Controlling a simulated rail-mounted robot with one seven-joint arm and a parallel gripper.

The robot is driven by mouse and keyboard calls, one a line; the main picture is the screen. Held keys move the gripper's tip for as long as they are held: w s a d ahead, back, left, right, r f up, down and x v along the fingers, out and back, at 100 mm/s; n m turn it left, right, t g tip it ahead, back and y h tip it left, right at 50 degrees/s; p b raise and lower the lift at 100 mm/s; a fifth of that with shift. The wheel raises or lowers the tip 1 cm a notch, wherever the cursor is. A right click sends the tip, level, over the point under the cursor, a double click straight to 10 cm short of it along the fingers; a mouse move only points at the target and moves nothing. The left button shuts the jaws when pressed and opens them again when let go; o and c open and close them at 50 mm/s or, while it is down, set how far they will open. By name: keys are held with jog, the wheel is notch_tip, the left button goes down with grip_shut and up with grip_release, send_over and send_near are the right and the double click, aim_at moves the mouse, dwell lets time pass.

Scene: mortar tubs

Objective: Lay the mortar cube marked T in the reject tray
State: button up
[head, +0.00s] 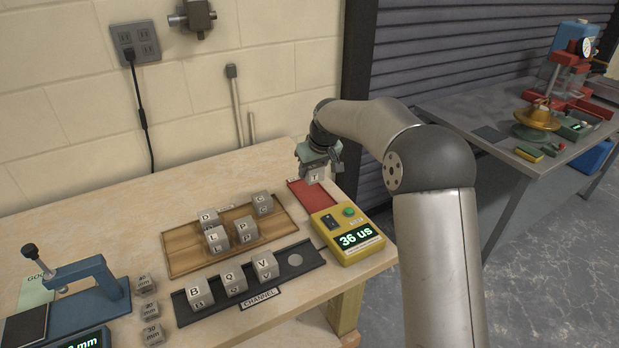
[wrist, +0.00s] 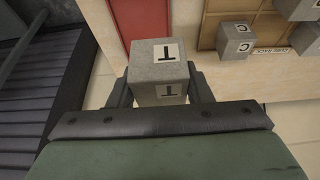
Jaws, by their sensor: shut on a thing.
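The grey mortar cube marked T (head: 316,175) is held in my gripper (head: 318,166) at the back right of the bench. In the wrist view the cube (wrist: 147,52) sits between the two fingers of my gripper (wrist: 161,88), with T labels on two faces. My gripper is shut on it. The red reject tray (head: 315,200) lies just below and in front of the cube in the head view. In the wrist view the tray (wrist: 145,16) shows beyond the cube. The cube appears raised; its exact height is unclear.
A wooden tray (head: 180,262) holds cubes D, L, P and C, left of the red tray. A dark channel (head: 215,309) holds cubes B, Q and V. A yellow meter (head: 350,252) reading 36 us stands close in front of the red tray. The wall is behind.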

jog(key=w+a+f+p, duration=0.1)
jog(key=w+f, duration=0.1)
jog(key=w, duration=0.1)
jog(key=w+f+p, duration=0.1)
jog(key=w+f, duration=0.2)
jog(key=w+a+f+p, duration=0.1)
jog(key=w+f, duration=0.1)
jog(key=shift+w+a+f, duration=0.15)
jog(key=shift+w+a, duration=0.15)
jog(key=shift+w, duration=0.1)
jog(key=shift+w+f, duration=0.15)
jog(key=shift+f, duration=1.85)
jog(key=o, duration=1.2)
jog(key=shift+c, duration=0.2)
jog(key=shift+p, duration=0.3)
jog(key=shift+r+p, duration=0.3)
jog(key=b+v, duration=0.2)
jog(key=v, duration=1)
jog(key=shift+b, duration=0.4)
